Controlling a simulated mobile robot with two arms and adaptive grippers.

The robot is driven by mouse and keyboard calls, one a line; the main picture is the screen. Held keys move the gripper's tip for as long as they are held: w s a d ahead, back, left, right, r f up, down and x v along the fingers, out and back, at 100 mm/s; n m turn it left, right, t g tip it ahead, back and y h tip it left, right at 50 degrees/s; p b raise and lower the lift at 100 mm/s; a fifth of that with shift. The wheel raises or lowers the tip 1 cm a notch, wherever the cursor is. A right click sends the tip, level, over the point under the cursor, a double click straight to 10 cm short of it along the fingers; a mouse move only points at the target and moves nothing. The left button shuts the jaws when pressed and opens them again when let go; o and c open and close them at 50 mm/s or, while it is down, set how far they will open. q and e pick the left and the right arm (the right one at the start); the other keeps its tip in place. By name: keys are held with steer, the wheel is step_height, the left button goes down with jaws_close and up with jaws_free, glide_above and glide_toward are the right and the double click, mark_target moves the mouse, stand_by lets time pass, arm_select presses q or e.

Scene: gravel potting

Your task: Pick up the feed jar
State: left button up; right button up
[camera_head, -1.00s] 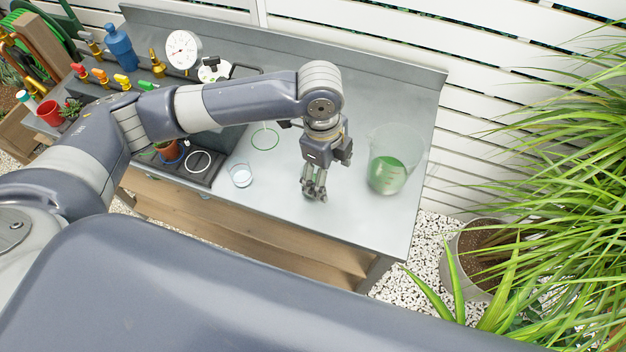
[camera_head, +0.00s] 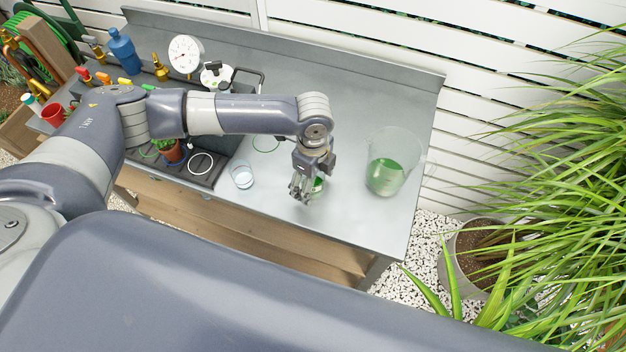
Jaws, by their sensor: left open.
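A large clear vessel with green liquid (camera_head: 386,176) stands upright on the metal bench, to the right of my left gripper. My left gripper (camera_head: 300,196) is open and points down over the bench. A small clear jar with something green (camera_head: 318,186) is right behind its fingers and mostly hidden by them. I cannot tell whether the fingers touch it. The frames do not show a label to tell which of the two green vessels is the feed jar. My right gripper is not in view.
A green ring (camera_head: 266,149) lies behind, partly covered by my arm. A white dial gauge (camera_head: 185,54) and blue bottle (camera_head: 122,50) stand at the back left. The bench's front right is clear.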

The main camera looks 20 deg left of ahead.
arm_select(q)
steer(key=shift+f, duration=0.8)
steer(key=c, duration=1.3)
steer(key=shift+r, duration=0.25)
steer(key=shift+w+r+b, duration=0.1)
steer(key=shift+r+b, duration=0.5)
steer(key=shift+r, duration=0.95)
steer(key=s+a+b, duration=0.1)
steer(key=s, duration=0.4)
steer(key=s+a+r+b, duration=0.1)
steer(key=s, duration=0.4)
steer(key=s+a, duration=0.1)
steer(key=s, duration=0.4)
steer(key=shift+s+a+r+b, duration=0.2)
steer(key=shift+s+a+b, duration=0.1)
steer(key=shift+b, duration=0.1)
